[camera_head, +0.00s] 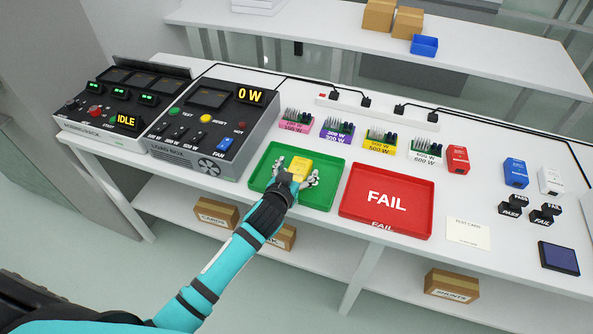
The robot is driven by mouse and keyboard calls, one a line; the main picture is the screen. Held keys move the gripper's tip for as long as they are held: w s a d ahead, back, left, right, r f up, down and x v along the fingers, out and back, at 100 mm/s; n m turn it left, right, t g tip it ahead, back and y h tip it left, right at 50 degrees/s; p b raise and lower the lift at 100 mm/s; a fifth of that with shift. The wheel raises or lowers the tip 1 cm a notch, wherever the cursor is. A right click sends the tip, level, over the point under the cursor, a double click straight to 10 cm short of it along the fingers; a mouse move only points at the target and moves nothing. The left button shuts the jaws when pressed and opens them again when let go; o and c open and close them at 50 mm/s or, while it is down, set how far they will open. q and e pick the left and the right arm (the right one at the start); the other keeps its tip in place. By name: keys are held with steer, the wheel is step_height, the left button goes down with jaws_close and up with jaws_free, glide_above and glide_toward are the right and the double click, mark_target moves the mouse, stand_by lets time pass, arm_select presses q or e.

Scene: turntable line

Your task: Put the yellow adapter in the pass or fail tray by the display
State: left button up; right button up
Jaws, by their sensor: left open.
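The yellow adapter (300,165) is in the green tray (327,172), near its middle. My left gripper (296,175) is over the green tray with its fingers spread open on either side of the adapter. I cannot tell whether the fingers touch it. The tray's label is hidden. The red FAIL tray (367,183) is empty, to the right of the green one. The load box display (250,95) reads 0 W. My right gripper is not in view.
The burn-in rack (100,125) shows IDLE at the left. Several colored load cards stand behind the trays. A red adapter (458,159), a blue adapter (515,172) and a white adapter (550,180) stand at the right. PASS and FAIL stamps (513,205) and a test card (468,232) lie nearby.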

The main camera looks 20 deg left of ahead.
arm_select(q)
steer(key=shift+r, duration=0.25)
steer(key=v, duration=1.2)
